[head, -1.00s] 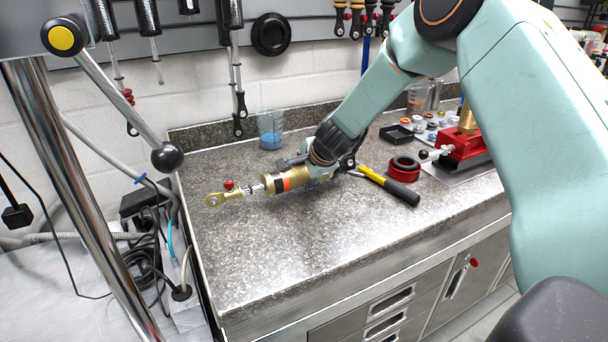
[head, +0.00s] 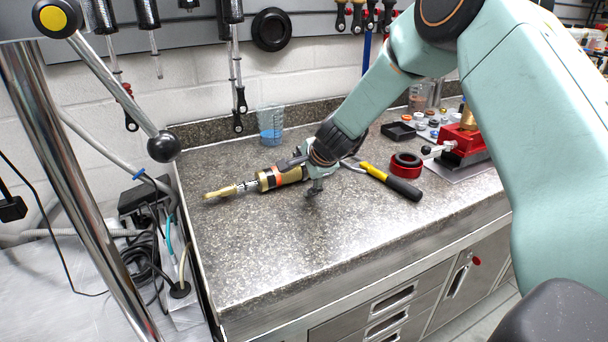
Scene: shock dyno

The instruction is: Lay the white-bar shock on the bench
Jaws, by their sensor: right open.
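A shock (head: 270,179) with a gold body, a black and an orange band, a thin shaft and a gold end eye lies along the granite-look bench (head: 330,250), its eye end pointing left. I cannot make out a white bar on it. My right gripper (head: 309,186) is open at the shock's right end, low over the bench. Its fingers and wrist hide that end, so I cannot tell whether they touch it. My left gripper is out of view.
A beaker with blue liquid (head: 271,126) stands behind the shock. A yellow-and-black-handled hammer (head: 390,181), a red-and-black ring (head: 405,165), a black tray (head: 398,131) and a red vise (head: 464,143) are to the right. The bench front is clear.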

